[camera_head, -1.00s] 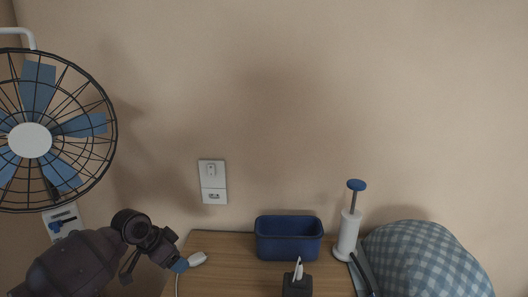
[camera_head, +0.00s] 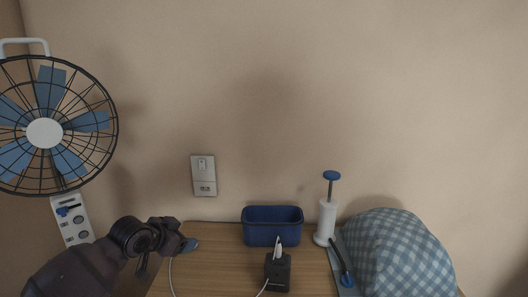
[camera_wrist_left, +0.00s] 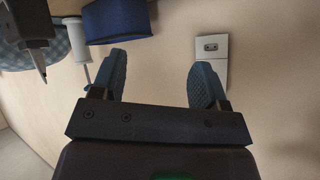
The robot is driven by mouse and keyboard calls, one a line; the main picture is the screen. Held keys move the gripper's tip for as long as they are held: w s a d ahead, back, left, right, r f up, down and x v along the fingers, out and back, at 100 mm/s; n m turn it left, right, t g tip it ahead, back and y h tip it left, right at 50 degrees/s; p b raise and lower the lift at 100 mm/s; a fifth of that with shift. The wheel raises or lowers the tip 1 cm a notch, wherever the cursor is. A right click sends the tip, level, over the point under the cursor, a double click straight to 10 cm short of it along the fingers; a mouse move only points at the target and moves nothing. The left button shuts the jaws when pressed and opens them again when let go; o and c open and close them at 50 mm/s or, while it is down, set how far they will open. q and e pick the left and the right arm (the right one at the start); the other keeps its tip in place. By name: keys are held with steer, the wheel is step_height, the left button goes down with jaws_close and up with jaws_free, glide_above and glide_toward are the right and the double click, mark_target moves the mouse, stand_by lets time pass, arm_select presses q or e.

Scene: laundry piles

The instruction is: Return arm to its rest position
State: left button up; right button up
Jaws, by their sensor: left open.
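My left arm comes in from the lower left of the head view, and its dark gripper with blue fingertips (camera_head: 190,244) is over the left back edge of the wooden tabletop. In the left wrist view the two blue fingers of this gripper (camera_wrist_left: 160,76) are spread apart with only bare wall between them, so it is open and empty. The wall socket plate (camera_wrist_left: 211,58) shows beyond the right finger there; in the head view this plate (camera_head: 203,175) is above the gripper. My right gripper is not in view.
On the wooden table (camera_head: 215,262) stand a blue bin (camera_head: 272,232), a black holder (camera_head: 277,273), a white pump-like cylinder (camera_head: 326,222) and a blue checked cloth mound (camera_head: 395,255). A white cable (camera_head: 171,277) runs near my gripper. A caged fan (camera_head: 45,132) is at left.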

arm_select(q)
steer(key=s+f+n+t, duration=0.1)
steer(key=s+f, duration=0.1)
steer(key=s, duration=0.2)
steer(key=s+f+t, duration=0.1)
steer(key=s+f, duration=0.2)
steer(key=s, duration=0.1)
steer(key=s+d+f+n+t, duration=0.1)
steer(key=s+f+t, duration=0.1)
steer(key=s, duration=0.2)
steer(key=shift+s+f+n, duration=0.15)
steer(key=shift+f+n, duration=0.15)
steer(key=shift+f, duration=0.05)
steer(key=s+a+f+n+g+y, duration=0.1)
steer(key=s+a+f, duration=0.1)
steer(key=s+f, duration=0.3)
steer(key=s+a+f+n+g+y, duration=0.1)
steer(key=s+f, duration=0.4)
steer(key=s, duration=0.8)
steer(key=s+a+f+n+y, duration=0.3)
steer(key=s+f, duration=0.2)
steer(key=s, duration=0.4)
steer(key=shift+f+g, duration=0.25)
steer(key=shift+g, duration=0.15)
steer(key=shift+a, duration=0.1)
